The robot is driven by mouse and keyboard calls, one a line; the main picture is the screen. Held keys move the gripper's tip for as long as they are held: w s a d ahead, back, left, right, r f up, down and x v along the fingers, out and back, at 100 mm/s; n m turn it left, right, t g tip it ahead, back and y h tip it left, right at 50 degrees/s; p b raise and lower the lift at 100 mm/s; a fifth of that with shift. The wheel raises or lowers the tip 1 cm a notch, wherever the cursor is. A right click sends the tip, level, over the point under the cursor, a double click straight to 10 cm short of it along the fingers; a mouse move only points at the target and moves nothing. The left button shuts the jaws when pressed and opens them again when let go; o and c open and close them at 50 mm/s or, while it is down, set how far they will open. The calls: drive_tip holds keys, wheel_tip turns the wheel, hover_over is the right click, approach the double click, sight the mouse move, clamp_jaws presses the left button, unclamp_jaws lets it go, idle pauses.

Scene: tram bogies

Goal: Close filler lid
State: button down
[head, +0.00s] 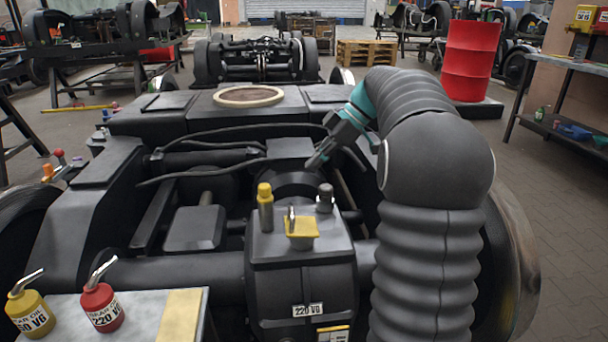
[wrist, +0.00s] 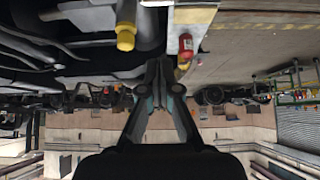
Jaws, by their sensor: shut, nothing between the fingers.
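The gearbox (head: 300,272), labelled 220 VG, stands in the middle foreground of the head view. On its top is a small yellow filler part (head: 302,231) with a grey metal piece upright at its left side; I cannot tell how far its lid is open. A yellow-capped post (head: 265,207) stands left of it and a dark knob (head: 325,199) right of it. A yellow cap also shows in the wrist view (wrist: 126,37). My gripper (head: 314,165) is shut and empty, beyond and above the gearbox top, apart from the filler. Its closed fingers show in the wrist view (wrist: 163,65).
A yellow oil can (head: 30,312) and a red oil can (head: 101,307) stand on a bench at the front left. Hoses (head: 220,145) and dark frame beams surround the gearbox. A red drum (head: 469,60) stands at the back right.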

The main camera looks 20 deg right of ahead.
drive_tip(key=n+h+b, duration=0.2)
drive_tip(key=b, duration=0.1)
hover_over(292, 211)
drive_tip(key=f+h+b, duration=0.1)
drive_tip(key=f, duration=0.2)
drive_tip(key=f+m+b, duration=0.1)
drive_tip(key=f, duration=0.2)
drive_tip(key=f+m+g+h+b, duration=0.1)
drive_tip(key=f, duration=0.2)
drive_tip(key=shift+s+d+f+h, duration=0.15)
drive_tip(key=shift+d+f+h, duration=0.05)
drive_tip(key=shift+f+h, duration=0.1)
drive_tip(key=shift+f, duration=0.55)
drive_tip(key=shift+d+f, duration=0.1)
drive_tip(key=shift+d, duration=0.05)
